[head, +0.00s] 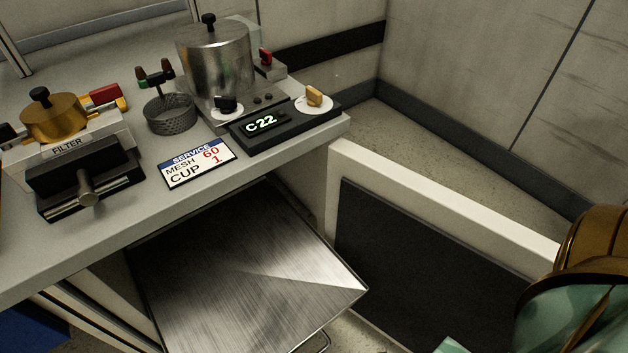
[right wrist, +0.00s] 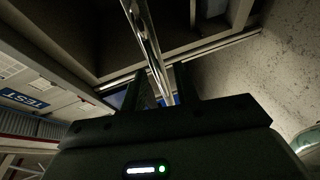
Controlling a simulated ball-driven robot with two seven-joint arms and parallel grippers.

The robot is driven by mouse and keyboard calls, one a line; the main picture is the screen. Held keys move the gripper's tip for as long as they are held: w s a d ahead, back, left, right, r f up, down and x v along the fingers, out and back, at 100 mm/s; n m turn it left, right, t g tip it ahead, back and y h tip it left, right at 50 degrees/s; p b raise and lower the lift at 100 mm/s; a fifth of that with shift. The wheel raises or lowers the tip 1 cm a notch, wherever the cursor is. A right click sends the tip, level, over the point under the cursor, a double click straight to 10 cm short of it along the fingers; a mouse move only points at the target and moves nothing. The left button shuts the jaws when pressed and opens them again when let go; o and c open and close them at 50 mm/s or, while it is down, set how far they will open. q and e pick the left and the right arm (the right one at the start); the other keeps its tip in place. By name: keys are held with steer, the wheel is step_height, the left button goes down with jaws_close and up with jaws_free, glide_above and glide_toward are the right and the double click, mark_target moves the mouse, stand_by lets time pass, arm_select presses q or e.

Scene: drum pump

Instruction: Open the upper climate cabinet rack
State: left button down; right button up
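The brushed metal rack (head: 245,285) sticks out of the cabinet under the counter, so it is at least partly pulled out. Part of a thin handle (head: 322,343) shows at its front edge. The cabinet's white-framed door (head: 440,195) stands open to the right. In the right wrist view, a shiny chrome bar (right wrist: 146,40) runs between the two fingers of my right gripper (right wrist: 165,85). The fingers are dark, and whether they press on the bar is unclear. My left gripper is in neither view.
On the counter (head: 225,195) stand a filter unit (head: 90,175), a metal drum (head: 215,65), a mesh cup (head: 170,113), a service card (head: 200,163) and a control panel reading C22 (head: 285,125). A wall (head: 480,70) closes off the right side.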

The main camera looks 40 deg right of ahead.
stand_by(0.4)
